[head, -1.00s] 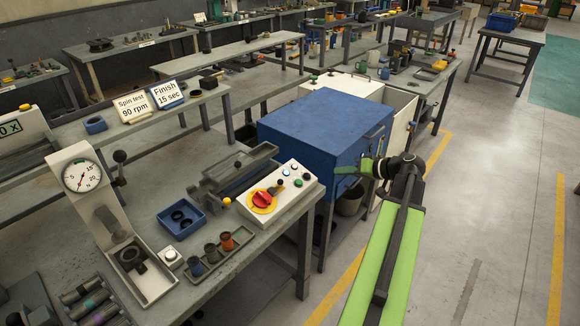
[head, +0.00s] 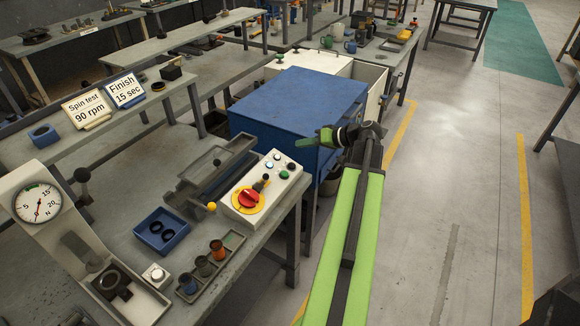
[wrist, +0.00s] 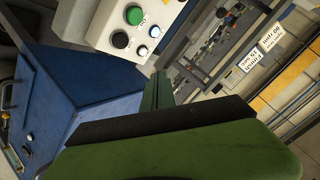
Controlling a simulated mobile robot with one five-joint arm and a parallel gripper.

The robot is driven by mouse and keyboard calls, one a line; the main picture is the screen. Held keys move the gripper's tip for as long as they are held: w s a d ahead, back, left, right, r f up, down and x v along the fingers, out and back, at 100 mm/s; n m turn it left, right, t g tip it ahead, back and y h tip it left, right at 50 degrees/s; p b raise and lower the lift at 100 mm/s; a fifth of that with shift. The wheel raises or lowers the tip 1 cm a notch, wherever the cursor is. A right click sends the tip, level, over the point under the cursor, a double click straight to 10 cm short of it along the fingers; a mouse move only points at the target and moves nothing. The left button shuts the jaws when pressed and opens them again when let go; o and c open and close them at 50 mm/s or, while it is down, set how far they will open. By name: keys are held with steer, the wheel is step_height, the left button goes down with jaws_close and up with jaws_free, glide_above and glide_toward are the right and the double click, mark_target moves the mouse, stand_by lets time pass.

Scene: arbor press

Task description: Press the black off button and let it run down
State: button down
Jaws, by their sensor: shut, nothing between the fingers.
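The white control box (head: 234,208) stands at the right end of the near bench. The black button (head: 291,166) is near its right corner; in the wrist view it (wrist: 120,40) shows beside the green button (wrist: 134,14). The green button also shows in the head view (head: 284,174). Two small lamps sit beside them, one lit white (wrist: 154,32). A red knob on a yellow disc (head: 248,199) is at the box's near end. My gripper (head: 318,137) is shut and empty, to the right of the box and apart from the buttons. Its fingers also show in the wrist view (wrist: 158,88).
A blue cabinet (head: 300,100) stands behind my gripper. On the bench are a grey trough (head: 215,165), a blue tray (head: 162,231) and a press with a dial (head: 38,204). Signs read "Spin test 90 rpm" (head: 86,104) and "Finish 15 sec" (head: 125,90). Open floor lies right.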

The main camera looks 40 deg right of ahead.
mark_target(292, 166)
steer(key=f+b, duration=0.2)
steer(key=w+f+b, duration=0.1)
steer(key=f+b, duration=0.3)
steer(key=f, duration=0.1)
steer(key=shift+w+a+f+b, duration=0.1)
steer(key=shift+w+a+b, duration=0.15)
steer(key=shift+w+b, duration=0.1)
steer(key=shift+w+f+b, duration=0.2)
steer(key=shift+f+b, duration=0.15)
stand_by(1.3)
steer(key=shift+w+a+f+b, duration=0.1)
steer(key=shift+w+f+b, duration=0.05)
steer(key=shift+f+b, duration=0.25)
steer(key=shift+w+f+b, duration=0.1)
steer(key=shift+f+b, duration=0.4)
stand_by(0.5)
stand_by(0.3)
steer(key=shift+s+r+p, duration=0.2)
steer(key=shift+r+p, duration=0.7)
